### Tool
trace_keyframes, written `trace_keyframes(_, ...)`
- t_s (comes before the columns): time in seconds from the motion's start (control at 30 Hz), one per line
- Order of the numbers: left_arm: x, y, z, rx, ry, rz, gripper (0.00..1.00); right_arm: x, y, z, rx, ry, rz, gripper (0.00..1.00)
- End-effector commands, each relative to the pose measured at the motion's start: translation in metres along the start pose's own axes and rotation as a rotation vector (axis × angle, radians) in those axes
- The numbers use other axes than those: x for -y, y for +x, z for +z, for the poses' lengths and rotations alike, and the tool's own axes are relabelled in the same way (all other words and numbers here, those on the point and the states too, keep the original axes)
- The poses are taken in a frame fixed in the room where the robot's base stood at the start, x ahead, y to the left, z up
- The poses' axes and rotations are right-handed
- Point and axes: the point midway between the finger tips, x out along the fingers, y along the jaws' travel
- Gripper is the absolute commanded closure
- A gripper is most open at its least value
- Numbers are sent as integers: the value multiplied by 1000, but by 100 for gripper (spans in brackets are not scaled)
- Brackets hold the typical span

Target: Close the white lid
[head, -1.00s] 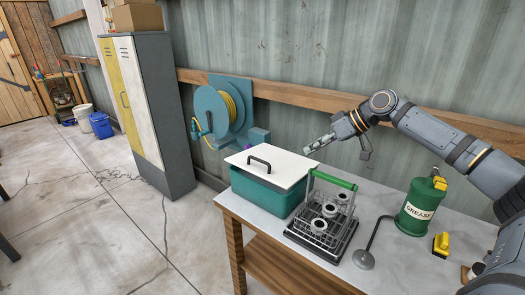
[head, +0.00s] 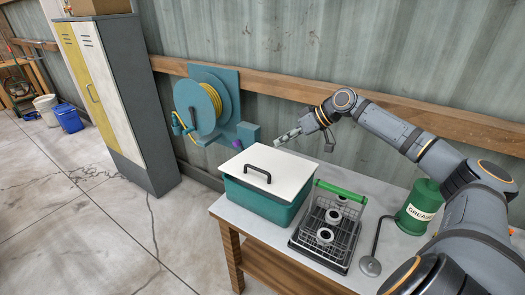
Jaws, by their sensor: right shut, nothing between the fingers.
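The white lid (head: 285,166) with a dark handle (head: 258,173) lies over the top of the teal box (head: 262,206) on the table. The box's inside is hidden under the lid; I cannot tell whether the lid sits fully flush at the back. My right gripper (head: 279,142) is shut and empty. It appears just above and behind the lid's far edge, pointing left and down, and I see no clear contact. My left gripper is not in view.
A wire basket (head: 333,236) with a green handle (head: 342,190) and white rings stands right of the box. A green grease can (head: 420,206) and a metal ladle-like tool (head: 370,265) are further right. A hose reel (head: 197,108) hangs on the wall behind.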

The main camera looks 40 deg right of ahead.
Motion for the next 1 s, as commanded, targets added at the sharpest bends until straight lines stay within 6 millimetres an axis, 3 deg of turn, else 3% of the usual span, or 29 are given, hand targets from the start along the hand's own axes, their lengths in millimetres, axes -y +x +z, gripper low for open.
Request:
trace_keyframes(0.03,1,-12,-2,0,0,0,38,3,1,-4,-6,2,-7,100)
trace_keyframes(0.23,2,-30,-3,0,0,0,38,4,27,-5,-6,3,-7,100)
trace_keyframes(0.5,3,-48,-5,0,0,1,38,4,78,-3,-2,3,-7,100)
trace_keyframes(0.7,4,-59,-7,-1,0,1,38,1,96,21,3,2,-1,100)
trace_keyframes(1.0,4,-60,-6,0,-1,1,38,0,104,29,1,0,1,100)
